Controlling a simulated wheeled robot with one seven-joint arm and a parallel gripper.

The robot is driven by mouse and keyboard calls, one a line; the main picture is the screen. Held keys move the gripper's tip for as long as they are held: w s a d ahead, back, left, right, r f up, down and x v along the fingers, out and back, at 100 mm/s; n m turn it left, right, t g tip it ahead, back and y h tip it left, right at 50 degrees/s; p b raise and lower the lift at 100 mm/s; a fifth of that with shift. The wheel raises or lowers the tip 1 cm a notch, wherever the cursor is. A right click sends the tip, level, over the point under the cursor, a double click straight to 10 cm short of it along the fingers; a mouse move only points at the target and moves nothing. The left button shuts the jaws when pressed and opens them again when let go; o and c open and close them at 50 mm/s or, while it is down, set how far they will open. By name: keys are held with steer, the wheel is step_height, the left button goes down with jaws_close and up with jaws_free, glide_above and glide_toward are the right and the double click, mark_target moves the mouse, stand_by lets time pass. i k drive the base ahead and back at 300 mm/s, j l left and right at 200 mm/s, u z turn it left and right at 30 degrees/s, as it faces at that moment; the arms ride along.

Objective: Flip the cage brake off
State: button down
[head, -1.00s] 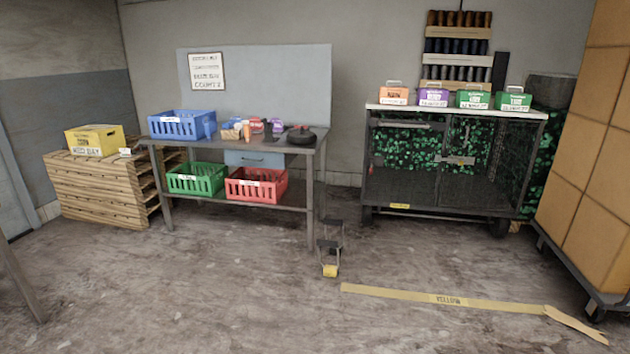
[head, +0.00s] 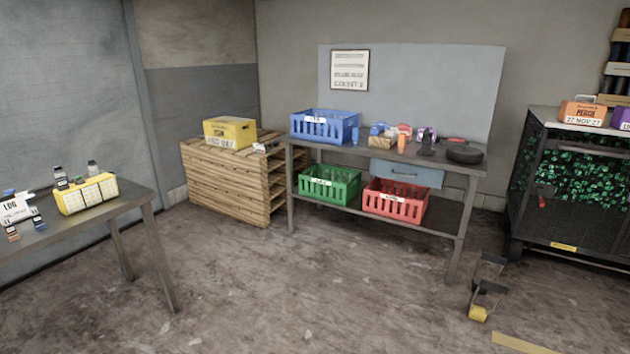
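A dark wheeled cage (head: 520,183) with mesh sides stands at the right edge of the head view, cut off by the frame. Green leafy shapes show behind its mesh. My gripper is not in view.
A grey workbench (head: 452,222) with crates and small items stands at the back. A wooden pallet stack (head: 215,185) with a yellow box (head: 229,132) is left of it. A table (head: 150,208) stands at the near left.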

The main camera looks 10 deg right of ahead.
mark_target(541, 201)
steer(key=i+z, duration=0.25)
steer(key=i, duration=0.4)
steer(key=i+j+z, duration=0.25)
steer(key=i, duration=0.4)
steer(key=i+l+z, duration=0.25)
steer(key=i, duration=0.25)
steer(key=i+l+z, duration=0.1)
steer(key=i+z, duration=0.15)
steer(key=i, duration=0.25)
steer(key=i+z, duration=0.25)
steer(key=i, duration=0.25)
steer(key=i+j+z, duration=0.1)
steer(key=i+z, duration=0.15)
steer(key=i, duration=0.25)
steer(key=i+j+z, duration=0.2)
steer(key=i, duration=0.3)
steer(key=i+j+z, duration=0.25)
steer(key=i, duration=0.25)
